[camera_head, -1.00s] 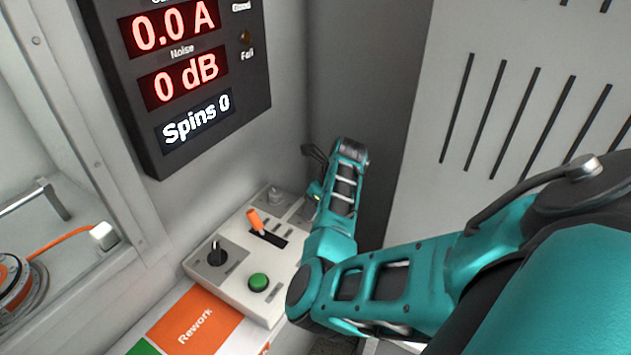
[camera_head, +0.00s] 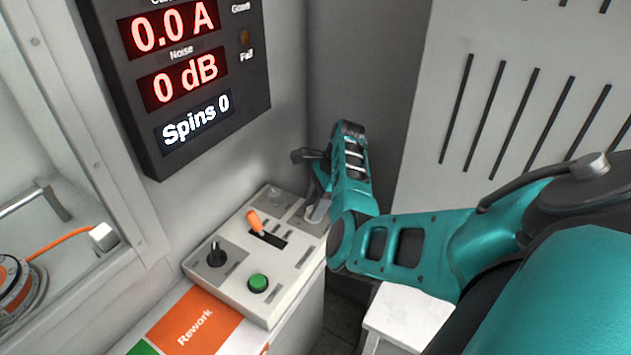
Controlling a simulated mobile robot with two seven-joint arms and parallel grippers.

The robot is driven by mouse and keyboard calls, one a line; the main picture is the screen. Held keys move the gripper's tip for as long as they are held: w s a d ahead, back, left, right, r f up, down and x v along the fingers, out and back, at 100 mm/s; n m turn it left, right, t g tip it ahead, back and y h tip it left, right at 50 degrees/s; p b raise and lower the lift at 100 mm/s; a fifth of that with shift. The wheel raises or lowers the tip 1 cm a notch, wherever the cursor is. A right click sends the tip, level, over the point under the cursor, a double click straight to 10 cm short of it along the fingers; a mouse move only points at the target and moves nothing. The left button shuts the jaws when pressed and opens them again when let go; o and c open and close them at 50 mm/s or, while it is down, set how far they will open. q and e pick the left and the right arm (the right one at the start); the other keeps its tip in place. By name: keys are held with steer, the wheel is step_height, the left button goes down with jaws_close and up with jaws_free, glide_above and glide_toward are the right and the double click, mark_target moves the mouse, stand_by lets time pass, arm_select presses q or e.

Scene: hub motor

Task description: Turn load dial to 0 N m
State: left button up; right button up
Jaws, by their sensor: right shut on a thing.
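A light grey control box (camera_head: 225,290) stands below the display. It carries a black pointer knob (camera_head: 216,255), a green button (camera_head: 258,283), an orange-handled lever (camera_head: 257,222) and a small grey fitting (camera_head: 274,196) at the back. I cannot read their labels, so I cannot tell which is the load dial. My right gripper (camera_head: 318,208) is low at the box's back right edge, apart from the black knob and lever. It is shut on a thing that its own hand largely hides. My left gripper is not in view.
The dark display (camera_head: 195,75) hangs above, reading 0.0 A, 0 dB and Spins 0. A slotted grey panel (camera_head: 500,110) is at the right. A white stool-like block (camera_head: 410,312) stands below my right arm. An orange Rework area (camera_head: 195,325) lies in front of the box.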

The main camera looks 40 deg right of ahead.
steer(key=n+g, duration=0.1)
steer(key=n, duration=0.2)
steer(key=n+g, duration=0.1)
steer(key=n, duration=0.2)
steer(key=shift+w+n+g, duration=0.15)
steer(key=shift+n+g, duration=0.15)
stand_by(0.4)
steer(key=o, duration=1)
steer(key=v, duration=1.2)
steer(key=shift+d+r, duration=0.25)
steer(key=shift+r, duration=0.05)
steer(key=shift+o, duration=0.2)
steer(key=shift+w, duration=0.1)
